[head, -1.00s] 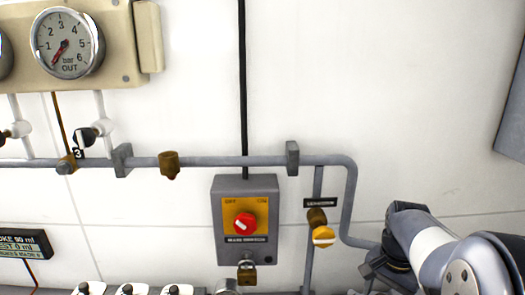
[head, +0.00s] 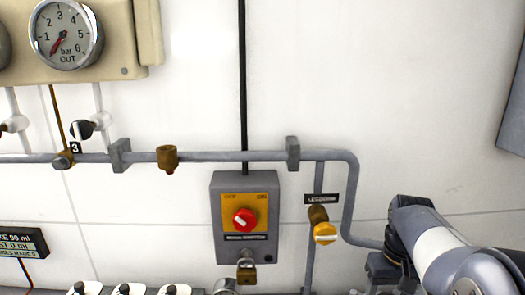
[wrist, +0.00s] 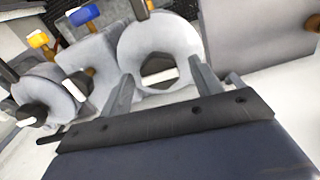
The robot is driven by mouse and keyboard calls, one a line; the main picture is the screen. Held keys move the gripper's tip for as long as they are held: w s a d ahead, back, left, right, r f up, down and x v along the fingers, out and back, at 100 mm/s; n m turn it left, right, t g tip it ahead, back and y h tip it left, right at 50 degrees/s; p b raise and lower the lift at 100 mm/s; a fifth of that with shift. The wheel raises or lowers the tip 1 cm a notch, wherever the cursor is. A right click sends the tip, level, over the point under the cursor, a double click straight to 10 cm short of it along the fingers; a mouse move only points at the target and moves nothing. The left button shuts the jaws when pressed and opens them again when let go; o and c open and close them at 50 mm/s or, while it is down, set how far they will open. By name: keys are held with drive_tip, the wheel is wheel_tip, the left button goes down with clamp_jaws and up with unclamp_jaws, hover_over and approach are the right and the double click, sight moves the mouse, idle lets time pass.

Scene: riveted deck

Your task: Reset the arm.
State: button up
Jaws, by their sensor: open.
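My arm (head: 438,247) is bent at the lower right of the head view, in front of the white wall. My gripper shows in the wrist view (wrist: 163,82), with its two grey fingers spread apart and nothing visibly held between them. A light grey ring-shaped part (wrist: 185,38) lies beyond the fingertips, its dark and white centre showing between them. I cannot tell whether the fingers touch it.
A switch box (head: 230,245) with a red knob (head: 244,220) and a padlock (head: 246,273) hangs on the wall. A gauge (head: 66,35) is upper left.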

drive_tip(key=shift+n+b, duration=0.4)
drive_tip(key=shift+n, duration=0.8)
drive_tip(key=shift+r, duration=1.15)
